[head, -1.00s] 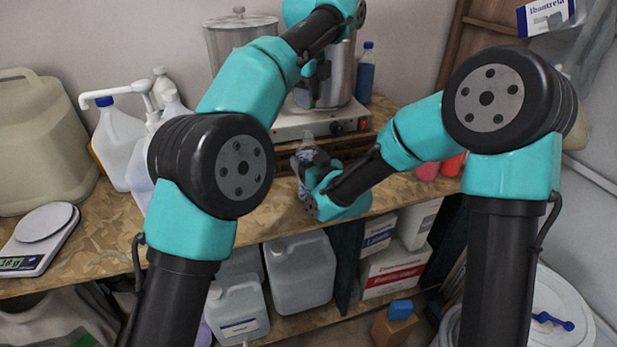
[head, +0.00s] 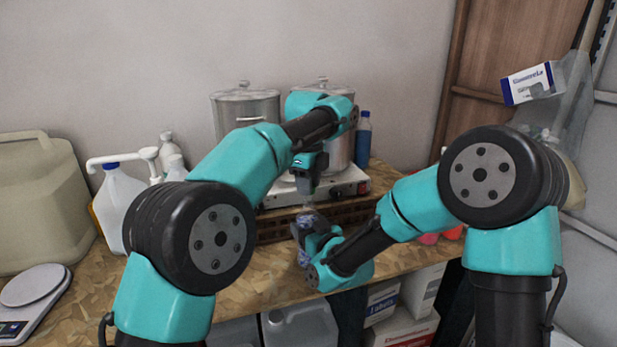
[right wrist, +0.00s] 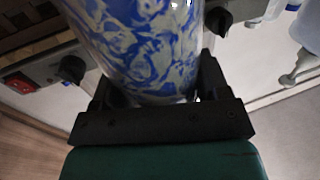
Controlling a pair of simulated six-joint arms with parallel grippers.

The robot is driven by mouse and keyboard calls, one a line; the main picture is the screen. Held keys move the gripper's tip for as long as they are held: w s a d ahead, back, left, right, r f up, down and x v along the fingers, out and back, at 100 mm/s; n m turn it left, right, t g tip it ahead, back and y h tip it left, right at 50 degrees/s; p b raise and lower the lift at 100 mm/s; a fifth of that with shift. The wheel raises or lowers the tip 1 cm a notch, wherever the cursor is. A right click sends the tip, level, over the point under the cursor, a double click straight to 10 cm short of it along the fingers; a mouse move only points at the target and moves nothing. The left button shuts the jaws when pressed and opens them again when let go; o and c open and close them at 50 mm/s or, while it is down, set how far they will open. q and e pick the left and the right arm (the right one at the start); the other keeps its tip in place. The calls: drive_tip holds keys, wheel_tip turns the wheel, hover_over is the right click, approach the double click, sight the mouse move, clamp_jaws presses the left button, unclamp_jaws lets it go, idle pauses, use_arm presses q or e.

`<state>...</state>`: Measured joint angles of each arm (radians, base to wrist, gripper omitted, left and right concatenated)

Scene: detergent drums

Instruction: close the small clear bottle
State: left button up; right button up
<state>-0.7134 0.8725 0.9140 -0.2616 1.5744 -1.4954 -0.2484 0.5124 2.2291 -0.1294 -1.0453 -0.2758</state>
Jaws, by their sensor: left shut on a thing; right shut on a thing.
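The small clear bottle (head: 303,229) has a blue marbled pattern and looks upright at the bench's front, before the hotplate. My right gripper (head: 317,240) is shut around its body from the right. In the right wrist view the patterned bottle (right wrist: 145,45) fills the space between the jaws; its top is out of that frame. My left gripper (head: 307,193) points down directly above the bottle's neck. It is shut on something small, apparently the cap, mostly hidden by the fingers. I cannot tell whether that touches the neck.
A hotplate (head: 345,185) with two steel pots (head: 245,112) stands close behind the grippers. A blue bottle (head: 363,140) is right of the pots. A white pump jug (head: 118,205), a beige canister (head: 40,200) and a scale (head: 33,287) are at left.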

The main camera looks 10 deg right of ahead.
use_arm(q)
drive_tip(key=shift+f, duration=0.1)
idle(0.6)
drive_tip(key=shift+f, duration=0.75)
drive_tip(key=shift+f, duration=0.55)
idle(0.4)
use_arm(e)
drive_tip(key=c, duration=0.4)
use_arm(q)
drive_tip(key=m, duration=0.3)
drive_tip(key=shift+m, duration=0.3)
use_arm(e)
drive_tip(key=shift+c, duration=0.2)
use_arm(q)
drive_tip(key=m, duration=0.7)
drive_tip(key=shift+m, duration=0.4)
drive_tip(key=m, duration=0.4)
drive_tip(key=shift+m, duration=0.4)
